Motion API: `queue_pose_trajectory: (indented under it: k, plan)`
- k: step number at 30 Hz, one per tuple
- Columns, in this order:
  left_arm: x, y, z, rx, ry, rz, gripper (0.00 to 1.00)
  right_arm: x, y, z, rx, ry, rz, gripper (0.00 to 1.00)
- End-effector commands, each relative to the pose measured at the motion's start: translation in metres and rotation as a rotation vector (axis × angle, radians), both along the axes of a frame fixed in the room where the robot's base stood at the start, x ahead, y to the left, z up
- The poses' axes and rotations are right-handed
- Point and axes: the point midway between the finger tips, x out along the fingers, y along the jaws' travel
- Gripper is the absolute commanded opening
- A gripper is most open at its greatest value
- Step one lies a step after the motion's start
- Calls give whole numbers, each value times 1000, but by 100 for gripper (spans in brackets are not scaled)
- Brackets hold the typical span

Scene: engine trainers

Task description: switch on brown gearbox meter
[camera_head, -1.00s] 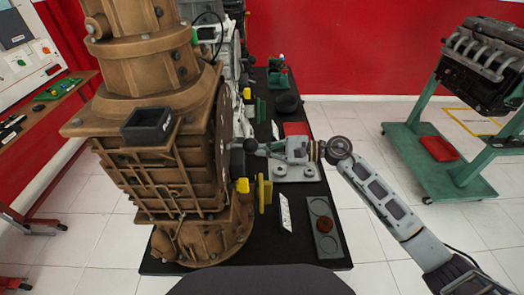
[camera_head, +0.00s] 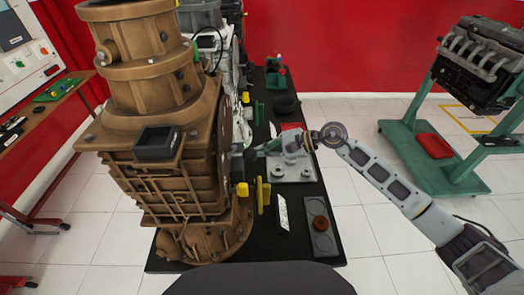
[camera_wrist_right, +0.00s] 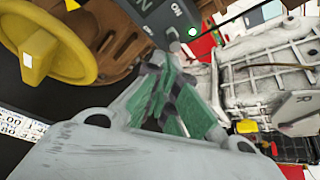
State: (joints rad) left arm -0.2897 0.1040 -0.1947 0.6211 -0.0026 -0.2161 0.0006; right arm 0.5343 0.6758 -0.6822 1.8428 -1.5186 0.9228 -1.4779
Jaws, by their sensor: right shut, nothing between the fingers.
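The brown gearbox (camera_head: 185,180) stands on a black-topped table at the left in the head view. A black box (camera_head: 157,143) sits on its front. In the right wrist view, a dark grey box (camera_wrist_right: 160,15) has white "ON" lettering and a small pale green dot (camera_wrist_right: 192,31). I cannot tell whether this box is the meter. My right gripper (camera_head: 262,149) is beside the gearbox's right side. Its green-padded fingers (camera_wrist_right: 166,68) are shut and empty, with tips close below the grey box; contact cannot be told. My left gripper is not in view.
A yellow handwheel (camera_wrist_right: 45,45) is close left of my right gripper in the wrist view. A yellow knob (camera_head: 242,189) sticks out from the gearbox. A green engine stand (camera_head: 440,150) is at the right.

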Motion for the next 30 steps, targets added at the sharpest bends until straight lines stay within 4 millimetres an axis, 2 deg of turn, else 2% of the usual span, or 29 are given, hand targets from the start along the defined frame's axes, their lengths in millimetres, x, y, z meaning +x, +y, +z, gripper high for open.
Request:
queue_pose_trajectory:
  k: [30]
  plan:
    - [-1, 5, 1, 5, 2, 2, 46, 0, 1, 19, 6, -3, 1, 0]
